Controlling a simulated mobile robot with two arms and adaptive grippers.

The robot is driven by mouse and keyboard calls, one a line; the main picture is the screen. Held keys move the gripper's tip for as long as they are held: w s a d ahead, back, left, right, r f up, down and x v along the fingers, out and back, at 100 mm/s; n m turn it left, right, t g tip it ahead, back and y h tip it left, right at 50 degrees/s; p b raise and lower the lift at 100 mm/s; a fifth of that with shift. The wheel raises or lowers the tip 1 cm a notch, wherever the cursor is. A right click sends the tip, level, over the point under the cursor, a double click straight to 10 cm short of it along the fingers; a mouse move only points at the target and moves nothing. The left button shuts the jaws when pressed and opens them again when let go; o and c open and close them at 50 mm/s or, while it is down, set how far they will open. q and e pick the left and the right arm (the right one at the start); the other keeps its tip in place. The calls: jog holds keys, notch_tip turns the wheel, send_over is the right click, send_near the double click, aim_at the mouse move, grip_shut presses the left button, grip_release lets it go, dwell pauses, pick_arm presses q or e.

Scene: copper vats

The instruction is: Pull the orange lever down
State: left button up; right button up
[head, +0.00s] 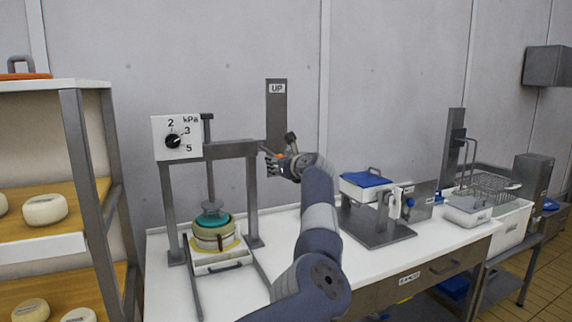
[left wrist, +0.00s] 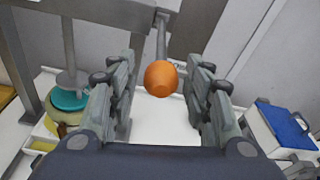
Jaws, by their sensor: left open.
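The orange lever knob (left wrist: 161,79) sits at the end of a grey rod in the left wrist view. The rod rises behind it toward a grey upright. In the head view the lever is mostly hidden behind my gripper, by the tall grey plate (head: 276,108) labelled UP. My left gripper (head: 271,162) is at the lever. In the left wrist view its two fingers are apart, one on each side of the knob, with gaps visible between knob and fingers. My right gripper is not in view.
A press frame (head: 231,150) with a kPa dial (head: 175,138) stands left of my gripper, over a teal-topped mould (head: 212,219). The white worktop (head: 262,285) has bare room in front.

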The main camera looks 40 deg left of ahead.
pick_arm(q)
jog(key=v, duration=1.1)
jog(key=shift+d, duration=0.4)
jog(key=shift+s+f, duration=0.1)
